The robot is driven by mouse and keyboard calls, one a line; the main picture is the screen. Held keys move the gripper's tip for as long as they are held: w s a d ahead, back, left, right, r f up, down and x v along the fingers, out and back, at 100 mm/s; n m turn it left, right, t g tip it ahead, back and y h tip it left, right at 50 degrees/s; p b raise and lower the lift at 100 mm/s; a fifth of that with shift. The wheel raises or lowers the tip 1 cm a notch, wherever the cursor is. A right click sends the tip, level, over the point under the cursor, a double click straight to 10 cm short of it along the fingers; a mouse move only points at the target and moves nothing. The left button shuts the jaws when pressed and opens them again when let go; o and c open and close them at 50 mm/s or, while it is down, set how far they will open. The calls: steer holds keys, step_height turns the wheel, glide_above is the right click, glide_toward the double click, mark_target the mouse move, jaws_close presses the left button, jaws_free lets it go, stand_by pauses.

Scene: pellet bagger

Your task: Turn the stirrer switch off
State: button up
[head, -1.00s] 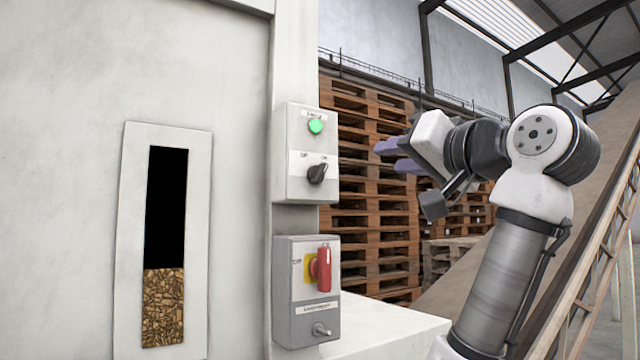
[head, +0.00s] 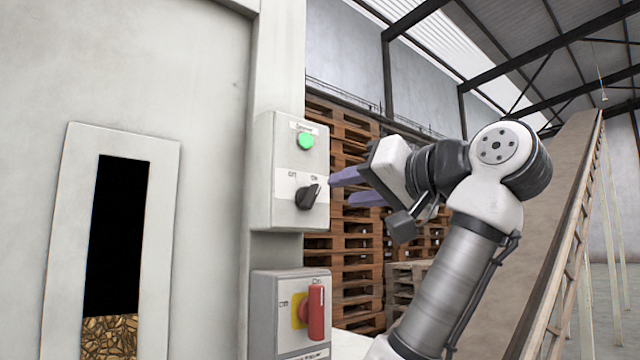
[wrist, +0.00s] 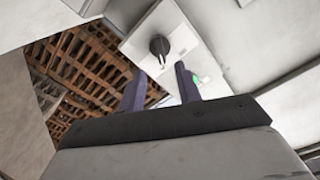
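The upper grey control box (head: 262,215) carries a black rotary knob (head: 308,196) between small labels that read Off on the left and On on the right. The knob's pointer tilts up to the right, towards On. A green lamp (head: 306,141) above it is lit. My gripper (head: 341,190) is just right of the knob, its two purple fingers apart with nothing between them. In the wrist view the knob (wrist: 159,46) lies ahead of the gap between the fingertips. No contact shows.
A lower box (head: 263,315) with a red handle (head: 316,312) on a yellow plate sits below. A window (head: 120,235) in the pale machine wall shows pellets. Pallet stacks (head: 345,240) stand behind, and an inclined conveyor (head: 560,200) rises at the right.

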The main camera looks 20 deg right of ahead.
mark_target(315, 195)
steer(key=p+x, duration=0.2)
steer(key=x, duration=0.5)
steer(key=shift+w+a, duration=0.1)
steer(key=shift+w, duration=0.1)
steer(key=shift+c, duration=0.2)
jaws_close()
